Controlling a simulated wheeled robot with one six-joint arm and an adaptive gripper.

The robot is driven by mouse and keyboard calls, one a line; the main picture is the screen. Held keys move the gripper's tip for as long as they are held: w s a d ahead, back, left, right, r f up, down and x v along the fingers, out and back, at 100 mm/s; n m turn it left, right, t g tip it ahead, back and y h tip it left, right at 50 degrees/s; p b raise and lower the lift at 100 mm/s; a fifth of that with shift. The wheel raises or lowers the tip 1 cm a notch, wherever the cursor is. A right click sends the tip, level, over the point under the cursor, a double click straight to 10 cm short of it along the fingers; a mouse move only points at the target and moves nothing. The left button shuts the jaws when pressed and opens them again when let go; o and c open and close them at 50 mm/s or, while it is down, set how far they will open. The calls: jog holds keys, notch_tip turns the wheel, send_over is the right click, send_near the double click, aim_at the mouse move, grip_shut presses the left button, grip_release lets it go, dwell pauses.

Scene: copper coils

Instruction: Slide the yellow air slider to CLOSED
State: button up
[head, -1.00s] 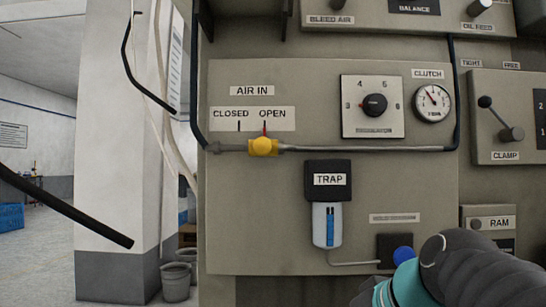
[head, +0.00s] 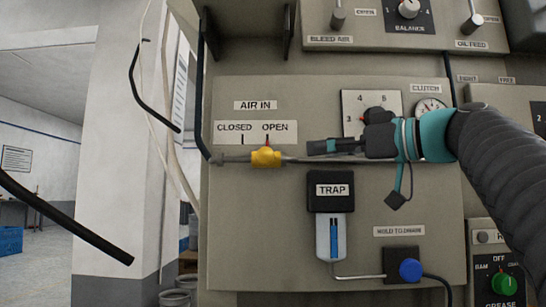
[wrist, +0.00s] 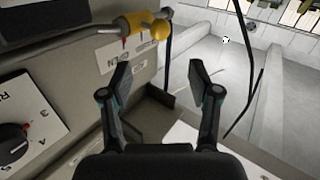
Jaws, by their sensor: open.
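The yellow air slider (head: 266,157) sits on a thin horizontal pipe (head: 345,160), its red pointer at the OPEN mark. The CLOSED mark (head: 242,139) is to its left on the white label plate. My gripper (head: 320,147) is in front of the panel, to the right of the slider and apart from it, pointing left. In the wrist view the slider (wrist: 143,24) shows at the top, beyond the spread fingers of my gripper (wrist: 158,76). The gripper is open with nothing between its fingers.
A black dial (head: 378,115) and a clutch gauge (head: 431,108) lie behind my arm. The TRAP unit (head: 330,190) and a blue button (head: 410,269) are below. A dark hose (head: 204,80) runs down the panel's left edge.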

aim_at(272, 156)
jog(key=p+x, duration=0.1)
jog(key=x, duration=1.1)
grip_shut()
